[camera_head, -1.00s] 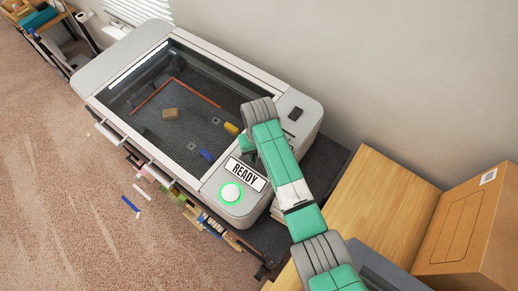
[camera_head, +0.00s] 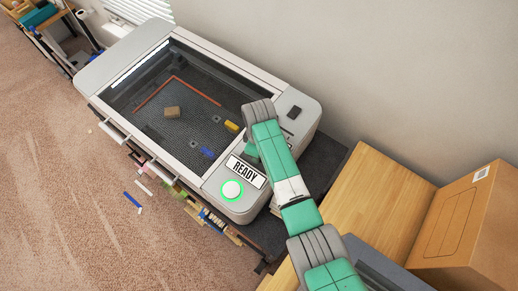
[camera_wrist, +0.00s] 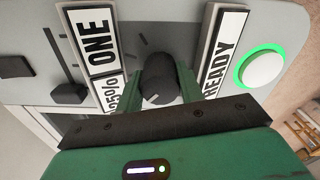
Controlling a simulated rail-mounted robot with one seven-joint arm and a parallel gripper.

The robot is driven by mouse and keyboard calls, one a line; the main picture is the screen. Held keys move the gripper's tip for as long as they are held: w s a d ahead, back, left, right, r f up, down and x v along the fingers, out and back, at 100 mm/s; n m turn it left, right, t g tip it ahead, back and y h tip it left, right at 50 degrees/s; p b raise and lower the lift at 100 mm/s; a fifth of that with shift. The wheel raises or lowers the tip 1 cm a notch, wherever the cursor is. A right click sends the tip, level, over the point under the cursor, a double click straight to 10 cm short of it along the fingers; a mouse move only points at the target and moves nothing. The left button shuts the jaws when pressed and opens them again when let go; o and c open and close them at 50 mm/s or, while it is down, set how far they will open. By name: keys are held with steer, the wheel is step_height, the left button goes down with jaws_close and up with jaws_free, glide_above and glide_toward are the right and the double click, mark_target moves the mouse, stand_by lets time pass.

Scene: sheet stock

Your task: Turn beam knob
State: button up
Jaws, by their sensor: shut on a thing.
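The round dark beam knob (camera_wrist: 157,78) shows in the wrist view on the machine's grey panel, between two white labels. In the head view my gripper (camera_head: 252,147) is at the panel end of the machine (camera_head: 205,187), and my arm hides the knob there.
A READY label (camera_head: 245,172) and a green-ringed white button (camera_head: 232,189) lie beside the knob. In the wrist view a black slider (camera_wrist: 68,94) is at the left, near a label reading ONE (camera_wrist: 100,42). A cardboard box (camera_head: 465,220) stands at the right.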

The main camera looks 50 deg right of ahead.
steer(key=shift+r+n, duration=0.15)
steer(key=shift+n, duration=0.85)
steer(key=o, duration=1)
step_height(320, 180, up, 8)
steer(key=shift+f, duration=0.15)
